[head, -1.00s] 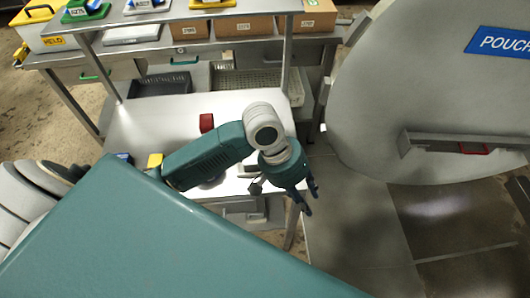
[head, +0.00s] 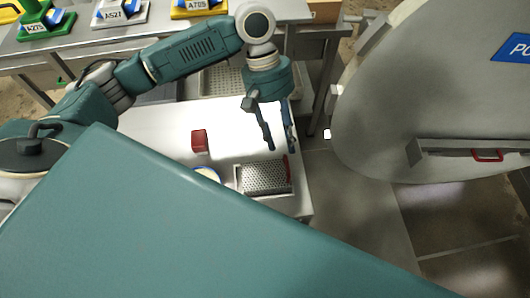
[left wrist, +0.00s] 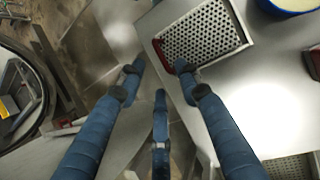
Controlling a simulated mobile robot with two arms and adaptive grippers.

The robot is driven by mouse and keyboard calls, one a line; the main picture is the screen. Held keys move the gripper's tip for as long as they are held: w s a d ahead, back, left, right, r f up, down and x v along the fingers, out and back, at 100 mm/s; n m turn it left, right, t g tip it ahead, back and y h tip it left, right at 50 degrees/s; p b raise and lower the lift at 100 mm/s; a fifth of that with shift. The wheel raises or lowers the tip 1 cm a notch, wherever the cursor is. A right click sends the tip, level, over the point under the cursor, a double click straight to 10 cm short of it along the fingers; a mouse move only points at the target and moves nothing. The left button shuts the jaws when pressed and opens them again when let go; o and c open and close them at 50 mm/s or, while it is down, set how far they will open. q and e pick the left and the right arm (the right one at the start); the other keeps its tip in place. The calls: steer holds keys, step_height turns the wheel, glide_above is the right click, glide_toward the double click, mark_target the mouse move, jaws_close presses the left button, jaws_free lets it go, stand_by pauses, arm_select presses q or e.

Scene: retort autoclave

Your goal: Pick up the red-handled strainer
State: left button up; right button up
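The strainer is a perforated metal tray (head: 264,180) with a red handle (head: 287,168) along its right side in the head view. It lies at the front right corner of the steel table (head: 165,125). In the left wrist view the strainer (left wrist: 203,36) is at the upper middle, with its red handle facing the fingers. My left gripper (head: 280,147) is open and empty, with its fingers pointing down above the table's right edge, just beyond the handle. The left wrist view shows its fingers (left wrist: 160,76) spread apart and clear of the handle. My right gripper is not in view.
A red block (head: 199,141) stands on the table left of the strainer. A round container (head: 206,174) is partly hidden beside it. A large round autoclave door (head: 400,100) stands at the right. A shelf with labelled items (head: 117,13) is at the back.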

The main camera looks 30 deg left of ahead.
mark_target(288, 166)
arm_select(q)
steer(key=shift+s+d+f, duration=0.4)
steer(key=shift+d+f, duration=0.1)
steer(key=shift+f, duration=0.15)
steer(key=shift+s+d+f, duration=0.4)
steer(key=shift+d+f, duration=0.05)
steer(key=shift+f, duration=0.45)
steer(key=p+x, duration=0.1)
steer(key=x, duration=0.3)
steer(key=shift+f+p, duration=0.25)
steer(key=shift+p, duration=0.15)
steer(key=shift+f, duration=0.25)
jaws_close()
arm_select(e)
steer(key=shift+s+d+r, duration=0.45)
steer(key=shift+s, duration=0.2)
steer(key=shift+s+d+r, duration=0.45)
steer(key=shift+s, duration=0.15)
